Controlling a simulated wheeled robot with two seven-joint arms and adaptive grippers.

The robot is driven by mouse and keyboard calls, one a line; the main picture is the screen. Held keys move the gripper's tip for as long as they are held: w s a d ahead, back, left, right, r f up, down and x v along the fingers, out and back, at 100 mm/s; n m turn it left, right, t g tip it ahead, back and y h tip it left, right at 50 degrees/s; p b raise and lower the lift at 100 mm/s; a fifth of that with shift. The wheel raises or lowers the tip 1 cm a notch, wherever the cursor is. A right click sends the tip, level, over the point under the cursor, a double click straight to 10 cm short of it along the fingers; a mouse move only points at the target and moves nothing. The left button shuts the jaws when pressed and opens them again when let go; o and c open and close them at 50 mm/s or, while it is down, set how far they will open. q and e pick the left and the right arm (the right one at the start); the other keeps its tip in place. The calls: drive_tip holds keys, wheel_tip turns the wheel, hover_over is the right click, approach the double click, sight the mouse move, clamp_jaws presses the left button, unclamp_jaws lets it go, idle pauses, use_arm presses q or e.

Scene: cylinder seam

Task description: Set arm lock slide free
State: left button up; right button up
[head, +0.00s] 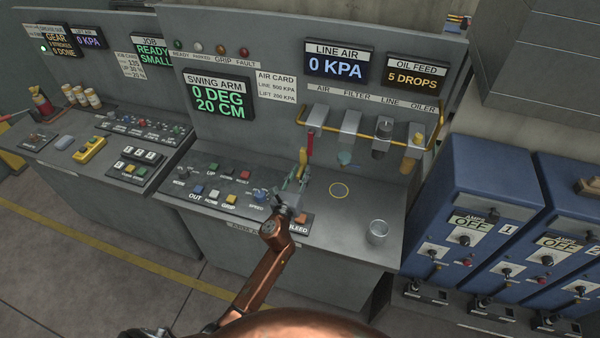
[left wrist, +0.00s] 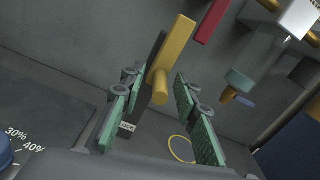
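The arm lock slide appears to be the yellow bar with a round peg (left wrist: 172,58) in the left wrist view, on the grey panel above a small white label (left wrist: 127,127), perhaps reading LOCK. In the head view a small yellow part (head: 303,156) shows just beyond my left gripper (head: 295,180). My left gripper also shows in the left wrist view (left wrist: 159,85). Its green-padded fingers are apart, one each side of the yellow peg, with visible gaps; I see no grip on it. How deep the peg sits between the pads is unclear. My right gripper is not seen.
A red handle (head: 310,145) hangs close beyond the gripper. The row of air fittings with a yellow pipe (head: 372,136) is to the right. A metal cup (head: 377,232) and a yellow ring (head: 339,190) are on the desk. The buttons (head: 222,187) lie left.

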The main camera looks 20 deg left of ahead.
use_arm(q)
drive_tip(key=shift+c, duration=0.6)
clamp_jaws()
